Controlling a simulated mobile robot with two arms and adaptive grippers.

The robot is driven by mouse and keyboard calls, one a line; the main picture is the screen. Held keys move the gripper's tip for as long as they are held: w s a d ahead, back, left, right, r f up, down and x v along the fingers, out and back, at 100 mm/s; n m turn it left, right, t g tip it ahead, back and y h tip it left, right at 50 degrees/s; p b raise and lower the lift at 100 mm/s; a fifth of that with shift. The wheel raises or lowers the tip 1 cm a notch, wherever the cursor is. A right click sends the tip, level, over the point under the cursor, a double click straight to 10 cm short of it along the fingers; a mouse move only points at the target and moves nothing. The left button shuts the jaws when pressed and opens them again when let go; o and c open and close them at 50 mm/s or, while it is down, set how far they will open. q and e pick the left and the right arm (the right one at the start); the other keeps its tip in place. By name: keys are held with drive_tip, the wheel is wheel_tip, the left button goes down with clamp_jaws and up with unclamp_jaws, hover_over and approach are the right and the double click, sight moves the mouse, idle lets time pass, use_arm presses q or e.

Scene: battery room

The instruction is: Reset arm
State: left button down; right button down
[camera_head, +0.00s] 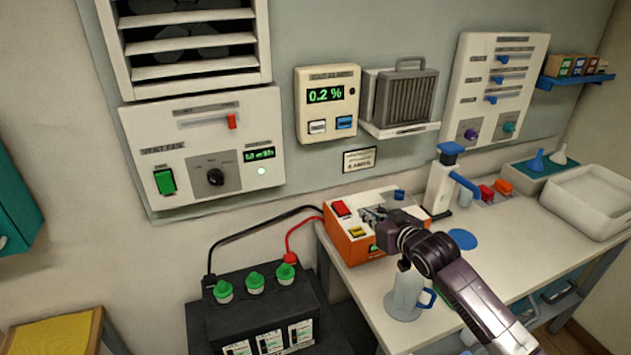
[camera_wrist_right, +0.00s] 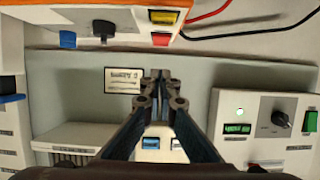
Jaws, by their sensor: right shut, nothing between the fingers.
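My right gripper (camera_head: 373,214) shows in the head view, in front of the orange charger box (camera_head: 345,238) on the bench. Its arm comes in from the lower right and passes above a white jug with a blue handle (camera_head: 407,292). In the right wrist view, the gripper (camera_wrist_right: 160,76) has its fingertips together with nothing between them. Behind them that view shows the wall panel upside down, with the charger's edge (camera_wrist_right: 270,25) at the top. Whether the fingers touch the charger cannot be told. My left gripper is not in view.
A black battery (camera_head: 262,315) with green caps stands lower left, wired to the charger by black and red cables. A white dispenser (camera_head: 441,185) with a blue spout stands behind my arm. A white basin (camera_head: 592,200) is at the right. Bare bench (camera_head: 520,235) lies between.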

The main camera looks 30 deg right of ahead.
drive_tip(key=s+a+f+n+g+y, duration=0.15)
drive_tip(key=s+a+f+g, duration=0.35)
drive_tip(key=s+a+f, duration=0.9)
drive_tip(key=s+a+f+n+g, duration=0.1)
drive_tip(key=s+a+g, duration=0.15)
drive_tip(key=s, duration=0.35)
drive_tip(key=s+a+f+g, duration=0.1)
drive_tip(key=s+a, duration=0.3)
drive_tip(key=s, duration=0.3)
drive_tip(key=s+a+f+n+g, duration=0.1)
drive_tip(key=s+a+g, duration=0.1)
drive_tip(key=s+a, duration=0.3)
wheel_tip(320, 180, down, 28)
drive_tip(key=s+d+f+g+b, duration=0.1)
drive_tip(key=s+d+b, duration=0.1)
drive_tip(key=s+b, duration=0.1)
drive_tip(key=s+d+f+g+b, duration=0.1)
drive_tip(key=s+d+f+b, duration=0.1)
drive_tip(key=s+f, duration=1.5)
wheel_tip(320, 180, down, 2)
drive_tip(key=shift+d+b, duration=0.3)
drive_tip(key=shift+b, duration=0.05)
